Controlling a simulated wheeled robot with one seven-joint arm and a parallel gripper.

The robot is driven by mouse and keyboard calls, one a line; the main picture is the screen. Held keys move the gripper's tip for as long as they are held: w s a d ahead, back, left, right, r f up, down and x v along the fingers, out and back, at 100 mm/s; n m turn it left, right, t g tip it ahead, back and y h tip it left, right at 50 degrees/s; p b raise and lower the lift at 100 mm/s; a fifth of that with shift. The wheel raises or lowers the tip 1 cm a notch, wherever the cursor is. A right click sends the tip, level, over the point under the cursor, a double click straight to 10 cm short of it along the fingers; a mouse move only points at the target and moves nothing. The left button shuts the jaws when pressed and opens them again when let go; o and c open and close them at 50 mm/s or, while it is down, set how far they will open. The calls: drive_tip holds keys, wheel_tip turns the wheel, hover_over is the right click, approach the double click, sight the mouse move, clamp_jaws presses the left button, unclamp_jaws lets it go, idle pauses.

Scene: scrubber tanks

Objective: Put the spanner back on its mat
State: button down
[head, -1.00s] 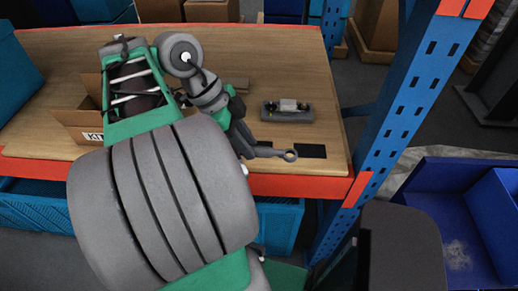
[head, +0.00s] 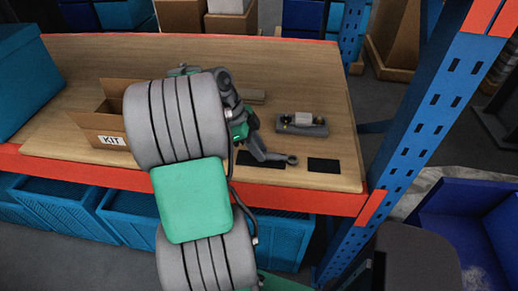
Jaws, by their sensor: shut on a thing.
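The grey spanner (head: 280,158) has its ring end pointing right. My gripper (head: 256,152) is shut on its left part, which the jaws partly hide. The spanner shows over a black mat (head: 245,159) near the front edge of the wooden bench; I cannot tell whether it touches the mat. A second black mat (head: 323,165) lies bare, just right of the ring end.
A grey fixture (head: 302,128) stands behind the mats, with a flat grey-brown block (head: 253,96) farther back. An open KIT carton (head: 105,125) is left of my arm. A blue rack post (head: 410,125) rises at the bench's right end.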

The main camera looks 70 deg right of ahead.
drive_tip(key=shift+f, duration=0.1)
drive_tip(key=c, duration=1.7)
unclamp_jaws()
drive_tip(key=shift+f, duration=0.1)
drive_tip(key=o, duration=0.5)
